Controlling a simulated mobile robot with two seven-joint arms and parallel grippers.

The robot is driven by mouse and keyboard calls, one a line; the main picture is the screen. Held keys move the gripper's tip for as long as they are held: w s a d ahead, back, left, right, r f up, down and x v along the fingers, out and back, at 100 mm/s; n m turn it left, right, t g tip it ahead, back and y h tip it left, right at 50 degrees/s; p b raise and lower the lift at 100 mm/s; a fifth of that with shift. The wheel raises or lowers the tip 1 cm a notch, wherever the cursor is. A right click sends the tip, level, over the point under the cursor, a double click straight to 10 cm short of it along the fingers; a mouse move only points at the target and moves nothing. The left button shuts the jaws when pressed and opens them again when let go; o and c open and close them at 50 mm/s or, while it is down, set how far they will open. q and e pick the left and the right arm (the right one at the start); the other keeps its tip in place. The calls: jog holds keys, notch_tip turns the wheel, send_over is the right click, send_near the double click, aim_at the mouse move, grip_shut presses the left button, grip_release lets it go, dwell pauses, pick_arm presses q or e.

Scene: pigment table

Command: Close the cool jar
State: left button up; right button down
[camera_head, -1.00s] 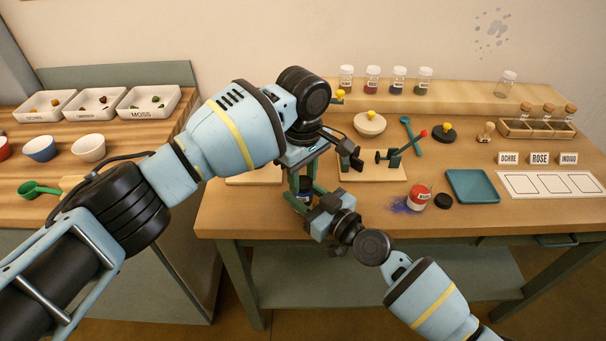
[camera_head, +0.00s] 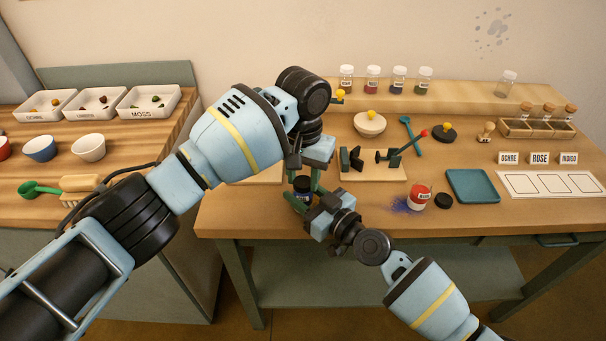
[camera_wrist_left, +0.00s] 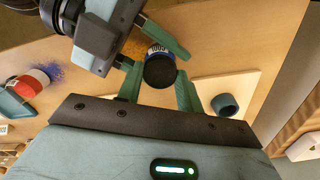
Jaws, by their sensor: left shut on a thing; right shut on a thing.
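The cool jar (camera_head: 304,196) is a small jar with a blue label and a dark lid (camera_head: 302,183), upright at the table's front edge. In the left wrist view the black lid (camera_wrist_left: 160,72) sits on top of the jar, with the blue label (camera_wrist_left: 156,49) just beyond it. My left gripper (camera_head: 304,179) comes down from above, its green fingers shut on the lid; they also show in the left wrist view (camera_wrist_left: 159,80). My right gripper (camera_head: 303,203) is shut on the jar's body from the front. The fingers partly hide the jar.
A board with a clamp-like tool (camera_head: 390,157) lies behind my grippers. A teal tray (camera_head: 472,186) is to the right.

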pick_arm(q)
jog(key=m, duration=0.7)
jog(key=shift+m, duration=0.4)
jog(key=m, duration=0.4)
jog(key=shift+m, duration=0.3)
jog(key=m, duration=0.7)
jog(key=shift+m, duration=0.3)
jog(key=m, duration=1)
jog(key=o, duration=1.1)
jog(key=shift+o, duration=0.2)
notch_tip(320, 180, up, 12)
